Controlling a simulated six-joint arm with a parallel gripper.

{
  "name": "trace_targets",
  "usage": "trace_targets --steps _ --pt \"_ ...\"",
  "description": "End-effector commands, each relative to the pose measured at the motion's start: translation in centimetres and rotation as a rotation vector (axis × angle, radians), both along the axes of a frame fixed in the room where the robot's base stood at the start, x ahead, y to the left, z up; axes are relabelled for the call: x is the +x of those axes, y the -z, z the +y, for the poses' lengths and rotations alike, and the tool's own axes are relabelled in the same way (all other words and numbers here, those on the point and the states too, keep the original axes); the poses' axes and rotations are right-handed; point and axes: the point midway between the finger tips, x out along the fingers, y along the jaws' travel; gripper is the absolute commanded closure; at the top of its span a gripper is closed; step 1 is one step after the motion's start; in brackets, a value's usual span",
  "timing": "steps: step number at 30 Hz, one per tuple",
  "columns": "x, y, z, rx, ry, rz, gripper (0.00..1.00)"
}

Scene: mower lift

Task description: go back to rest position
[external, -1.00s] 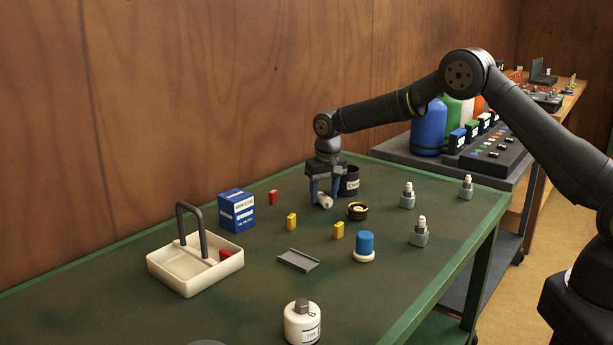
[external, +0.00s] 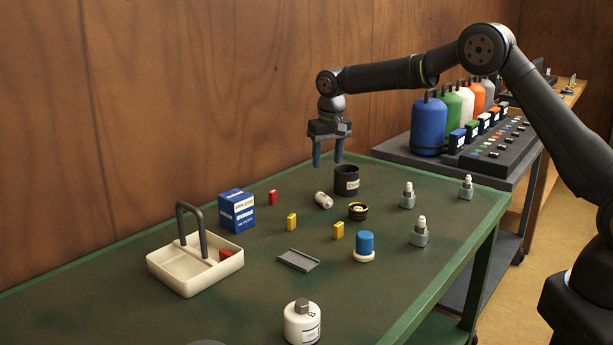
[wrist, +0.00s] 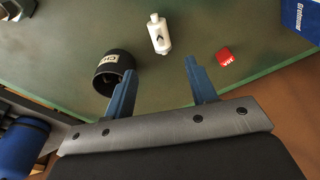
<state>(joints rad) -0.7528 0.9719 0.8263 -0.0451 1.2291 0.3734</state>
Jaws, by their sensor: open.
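My gripper (external: 327,152) hangs above the back part of the green table with its two blue fingers apart and nothing between them. In the wrist view, my gripper (wrist: 155,85) also shows open and empty. A small white-grey cylinder (external: 323,200) lies on its side on the table below the fingers, apart from them. It shows in the wrist view as a white bottle-like piece (wrist: 159,36). A black labelled cup (external: 346,181) stands just to its right; the wrist view shows this cup (wrist: 115,70) beside the left finger.
On the green table (external: 120,290) stand a cream tray (external: 185,284) with a handle, a blue box (external: 236,211), red and yellow blocks, a blue-topped piece (external: 365,245), a white canister (external: 302,323) and several grey fittings. A side bench holds a blue bottle (external: 428,127) and others.

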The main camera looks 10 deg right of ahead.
Motion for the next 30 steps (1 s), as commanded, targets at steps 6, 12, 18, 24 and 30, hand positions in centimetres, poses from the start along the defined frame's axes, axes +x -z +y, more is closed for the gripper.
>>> trace_targets --steps 6,12,18,24,30 --pt "0.1 1.3 0.0 -0.002 0.000 0.001 0.48" --pt "0.5 4.8 0.2 -0.002 0.000 0.002 0.48" --pt "1.0 8.8 0.4 -0.002 0.000 0.002 0.48" --pt "1.4 12.6 0.5 0.000 0.000 0.001 0.48" --pt "1.4 9.3 0.6 0.002 0.000 -0.002 0.48"
